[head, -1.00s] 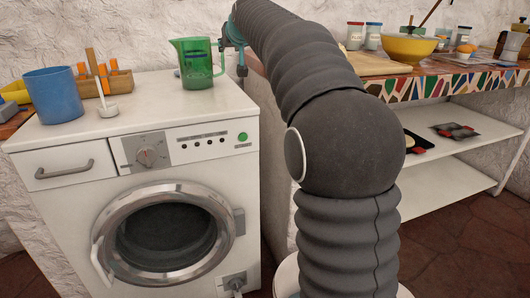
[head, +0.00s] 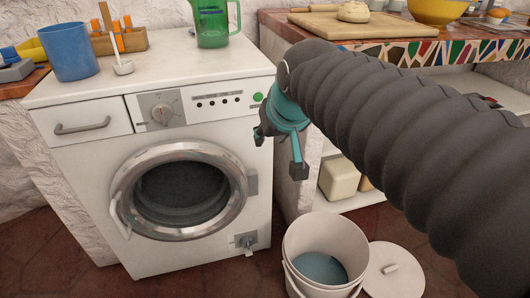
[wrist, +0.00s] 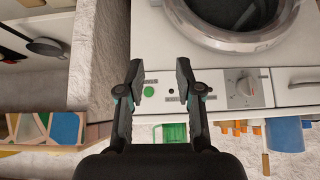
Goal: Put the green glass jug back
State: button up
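The green glass jug (head: 212,24) stands upright on the back right of the white washing machine's top (head: 165,72). Its rim is cut off by the top edge of the head view. It also shows in the wrist view (wrist: 174,132), low in the picture beyond my fingers. My gripper (head: 278,154) hangs in front of the machine's right front edge, below the top and apart from the jug. In the wrist view my gripper (wrist: 160,74) has its two fingers spread with nothing between them.
A blue cup (head: 68,50), a wooden caddy (head: 126,40) and a small white ladle (head: 122,67) share the machine top. The mosaic-edged counter (head: 300,28) holds a board with dough and a yellow bowl. A white bucket (head: 300,240) and its lid (head: 395,270) are on the floor below.

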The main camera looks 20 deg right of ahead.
jog(key=s+f+g, duration=0.2)
jog(key=s+f, duration=0.9)
jog(key=s, duration=0.1)
jog(key=shift+s, duration=0.25)
